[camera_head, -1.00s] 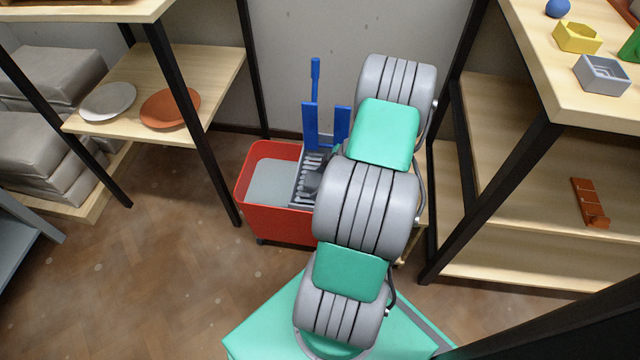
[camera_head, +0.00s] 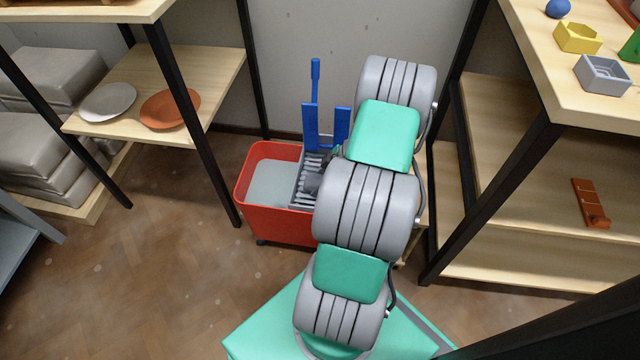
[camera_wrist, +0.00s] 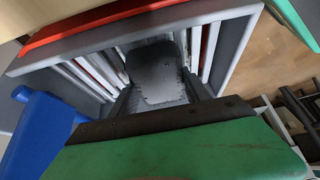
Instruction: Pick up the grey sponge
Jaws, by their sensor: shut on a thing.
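The grey sponge (camera_wrist: 160,75) shows in the wrist view as a dark grey block with a paler worn patch. It sits between the two dark fingers of my gripper (camera_wrist: 158,92), which is shut on it. Around them are the grey slatted walls of a wringer (camera_wrist: 85,75), so the sponge is in or just over the wringer's opening. I cannot tell its exact height. In the head view my arm hides the sponge and most of my gripper.
A red mop bucket (camera_head: 275,225) with a blue handle (camera_head: 315,85) stands on the floor between two shelf units. The left shelf holds a grey plate (camera_head: 107,101) and an orange plate (camera_head: 170,107). A yellow box (camera_head: 577,38) and a grey box (camera_head: 602,75) stand at right.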

